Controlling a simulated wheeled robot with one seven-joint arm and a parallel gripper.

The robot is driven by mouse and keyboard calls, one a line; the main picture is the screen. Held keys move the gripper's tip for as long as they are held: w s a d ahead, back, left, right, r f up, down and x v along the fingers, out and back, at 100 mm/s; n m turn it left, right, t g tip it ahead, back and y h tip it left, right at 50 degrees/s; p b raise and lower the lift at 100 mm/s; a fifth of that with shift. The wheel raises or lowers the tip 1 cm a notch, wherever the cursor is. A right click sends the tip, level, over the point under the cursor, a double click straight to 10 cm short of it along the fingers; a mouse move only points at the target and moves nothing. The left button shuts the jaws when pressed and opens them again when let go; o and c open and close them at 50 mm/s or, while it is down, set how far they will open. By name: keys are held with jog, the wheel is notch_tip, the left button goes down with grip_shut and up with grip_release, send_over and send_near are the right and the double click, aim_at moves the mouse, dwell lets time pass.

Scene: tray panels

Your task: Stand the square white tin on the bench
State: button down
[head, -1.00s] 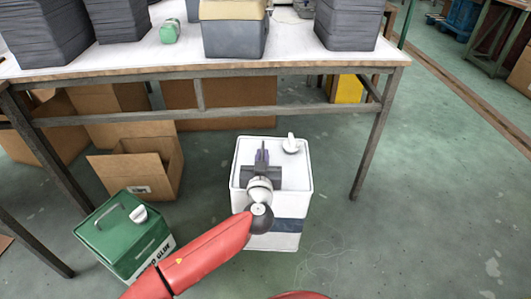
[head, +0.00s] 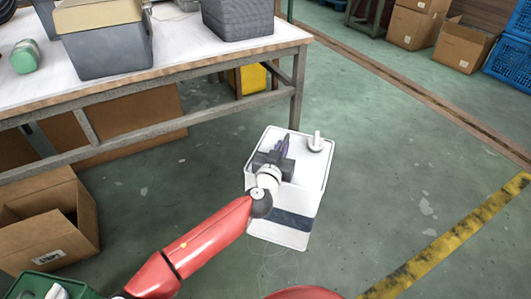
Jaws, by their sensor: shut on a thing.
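The square white tin (head: 313,176) with a dark blue band and a white cap on its top is at the centre right in the head view, just off the bench's right end. My gripper (head: 281,150) is shut on it at the top, where the handle would be; the grip itself is partly hidden by the gripper body. The tin hangs roughly upright, lower than the bench top, and its clearance from the floor is hard to tell. The bench (head: 180,62) has a white top with a wooden edge and stands at the upper left.
A green tin (head: 30,285) and an open carton (head: 45,235) are on the floor at left. The floor right of the tin is clear.

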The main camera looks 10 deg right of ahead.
jog(key=s+a+f+m+g+h+b, duration=0.1)
jog(key=f+m+g+h+b, duration=0.3)
jog(key=f, duration=0.4)
jog(key=s+a+f+m+g+h+b, duration=0.2)
jog(key=s+f+m+g+h+b, duration=0.1)
jog(key=f+b, duration=0.6)
jog(key=shift+s+m+g+h+b, duration=0.4)
jog(key=shift+g+h, duration=0.3)
jog(key=shift+g, duration=0.7)
jog(key=shift+a, duration=0.1)
jog(key=shift+s+f+b, duration=0.1)
jog(key=shift+f+b, duration=0.4)
jog(key=shift+f, duration=0.25)
jog(key=c, duration=1.3)
grip_release()
jog(key=shift+f, duration=0.1)
jog(key=o, duration=0.5)
jog(key=shift+a, duration=0.1)
